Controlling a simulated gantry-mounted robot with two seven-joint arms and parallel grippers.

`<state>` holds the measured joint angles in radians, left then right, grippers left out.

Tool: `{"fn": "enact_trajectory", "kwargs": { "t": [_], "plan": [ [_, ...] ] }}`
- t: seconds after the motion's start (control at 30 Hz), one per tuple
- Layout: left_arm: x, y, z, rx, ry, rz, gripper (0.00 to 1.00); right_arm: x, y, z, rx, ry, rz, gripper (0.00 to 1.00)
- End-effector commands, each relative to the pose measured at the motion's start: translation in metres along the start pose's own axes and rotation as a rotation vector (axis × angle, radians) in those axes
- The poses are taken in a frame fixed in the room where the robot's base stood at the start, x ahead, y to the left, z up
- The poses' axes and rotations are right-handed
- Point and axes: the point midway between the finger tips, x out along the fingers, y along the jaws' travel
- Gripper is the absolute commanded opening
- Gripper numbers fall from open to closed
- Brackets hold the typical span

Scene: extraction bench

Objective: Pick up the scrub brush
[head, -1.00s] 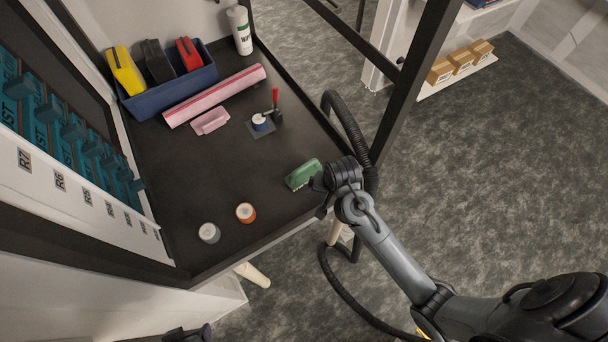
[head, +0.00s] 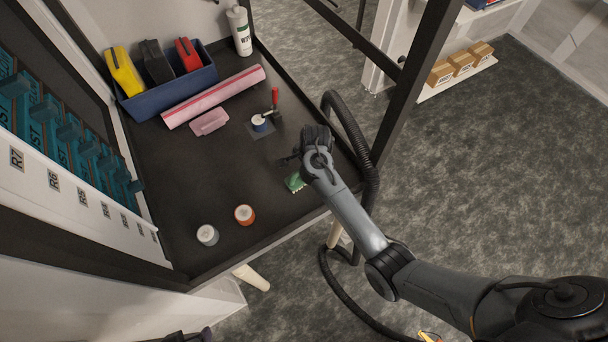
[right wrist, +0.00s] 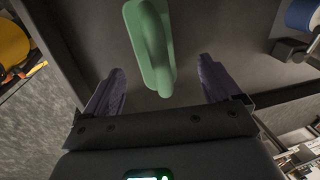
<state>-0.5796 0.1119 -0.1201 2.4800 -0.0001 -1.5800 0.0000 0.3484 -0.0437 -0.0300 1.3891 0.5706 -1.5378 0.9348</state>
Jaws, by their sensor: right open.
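The green scrub brush (head: 294,182) lies on the dark bench top near its right front edge, partly hidden by my right arm in the head view. In the right wrist view the scrub brush (right wrist: 152,45) shows its green handle and base, ahead of the fingers and roughly centred between them. My right gripper (right wrist: 162,88) is open, with one dark finger on either side and nothing held. In the head view my right gripper (head: 290,158) is over the bench beside the brush, small and dark against the top. My left gripper is not in view.
Two small round containers, one white (head: 207,235) and one orange (head: 244,214), stand left of the brush. A clamp with a red handle (head: 274,99), a pink block (head: 209,122), a pink roll (head: 213,97) and a blue bin (head: 172,92) lie farther back. A black hose (head: 366,160) hangs at the right edge.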

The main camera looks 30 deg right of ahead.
Motion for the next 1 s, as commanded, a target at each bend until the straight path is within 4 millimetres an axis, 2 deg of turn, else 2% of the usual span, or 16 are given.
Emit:
{"fn": "enact_trajectory", "kwargs": {
  "t": [0.13, 0.4, 0.53, 0.77, 1.0],
  "plan": [
    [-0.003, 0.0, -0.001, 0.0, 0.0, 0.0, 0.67, 0.01, 0.003, 0.002, 0.0, -0.002, 0.002, 0.91],
    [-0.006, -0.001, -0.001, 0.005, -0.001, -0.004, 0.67, 0.044, 0.008, 0.003, 0.001, -0.001, 0.002, 0.91],
    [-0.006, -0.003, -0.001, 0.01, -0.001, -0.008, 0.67, 0.051, 0.007, 0.004, -0.001, -0.002, 0.0, 0.91],
    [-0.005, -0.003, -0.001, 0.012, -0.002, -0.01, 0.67, 0.052, 0.008, 0.004, -0.001, -0.001, -0.001, 0.91],
    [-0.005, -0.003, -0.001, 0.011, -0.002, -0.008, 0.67, 0.052, 0.008, 0.004, -0.001, -0.001, -0.001, 0.55]
  ]
}}
